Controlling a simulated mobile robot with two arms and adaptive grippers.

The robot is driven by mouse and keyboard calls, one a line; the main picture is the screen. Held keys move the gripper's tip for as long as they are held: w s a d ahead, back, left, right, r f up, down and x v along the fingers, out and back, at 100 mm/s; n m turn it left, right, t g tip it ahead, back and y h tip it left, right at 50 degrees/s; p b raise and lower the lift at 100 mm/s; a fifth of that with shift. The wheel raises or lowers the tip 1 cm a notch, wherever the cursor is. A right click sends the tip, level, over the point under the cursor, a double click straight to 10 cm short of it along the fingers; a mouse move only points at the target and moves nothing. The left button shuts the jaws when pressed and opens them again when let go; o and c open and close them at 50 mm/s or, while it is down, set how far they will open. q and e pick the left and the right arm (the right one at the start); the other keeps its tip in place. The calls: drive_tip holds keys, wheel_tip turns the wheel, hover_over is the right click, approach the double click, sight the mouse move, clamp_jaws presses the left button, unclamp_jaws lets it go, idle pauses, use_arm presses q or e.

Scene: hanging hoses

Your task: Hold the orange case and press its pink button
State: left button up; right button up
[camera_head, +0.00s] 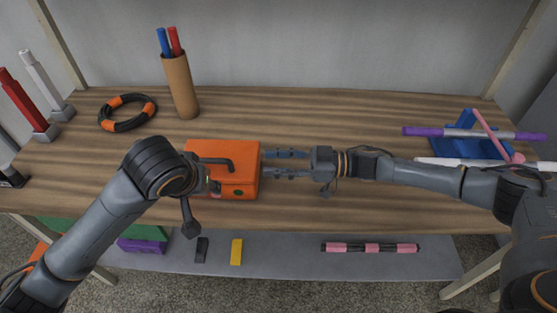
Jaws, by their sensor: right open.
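The orange case (240,151) stands on the wooden table near its front edge, left of the middle. My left gripper (213,184) is at the case's left front and covers part of it. A dark bent bar lies across the case's upper face; I cannot tell if it is a handle or a finger. My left fingertips are not clear. My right gripper (268,164) is open and empty, its two fingers pointing left at the case's right side. I cannot tell if they touch it.
A brown cup (181,88) with a blue and a red stick and a black-orange ring (127,113) stand behind left. A blue holder (463,147) with purple and pink sticks is at the right. A lower shelf (290,263) holds a pink-black rod (370,248). The table's back middle is clear.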

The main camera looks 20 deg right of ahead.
sight(219, 159)
drive_tip(key=x, duration=1.3)
drive_tip(key=shift+a, duration=0.2)
clamp_jaws()
drive_tip(key=c, duration=0.8)
unclamp_jaws()
drive_tip(key=shift+f, duration=0.35)
clamp_jaws()
use_arm(q)
drive_tip(key=c, duration=0.7)
use_arm(e)
drive_tip(key=shift+f, duration=0.1)
use_arm(q)
clamp_jaws()
use_arm(e)
drive_tip(key=shift+s, duration=0.1)
